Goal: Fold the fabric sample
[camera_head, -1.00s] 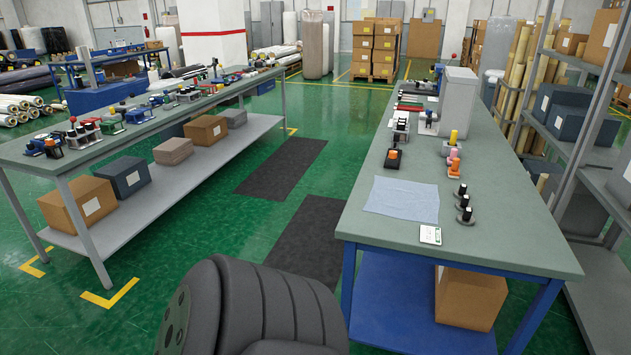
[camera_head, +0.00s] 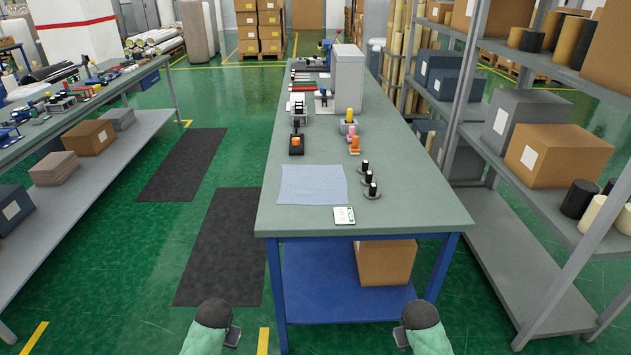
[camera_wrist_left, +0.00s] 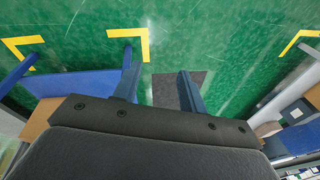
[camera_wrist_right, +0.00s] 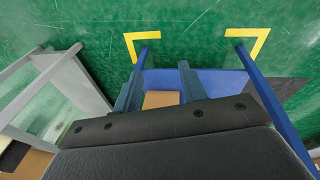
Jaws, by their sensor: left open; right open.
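The fabric sample (camera_head: 312,185) is a light blue cloth lying flat and unfolded near the front left of the grey-green table top (camera_head: 400,205). My left gripper (camera_head: 233,338) is low in front of the table at the bottom of the head view. My right gripper (camera_head: 402,338) is also low, to its right. Both are well apart from the cloth. In the left wrist view the left gripper's fingers (camera_wrist_left: 158,88) are spread with nothing between them. In the right wrist view the right gripper's fingers (camera_wrist_right: 158,88) are spread and empty.
A white card-like device (camera_head: 344,215) lies in front of the cloth. Several black-topped pegs (camera_head: 368,180) stand to its right. An orange-topped item (camera_head: 296,144) stands behind it. A loaded shelf rack (camera_head: 520,215) is at the right. Open floor lies left of the table.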

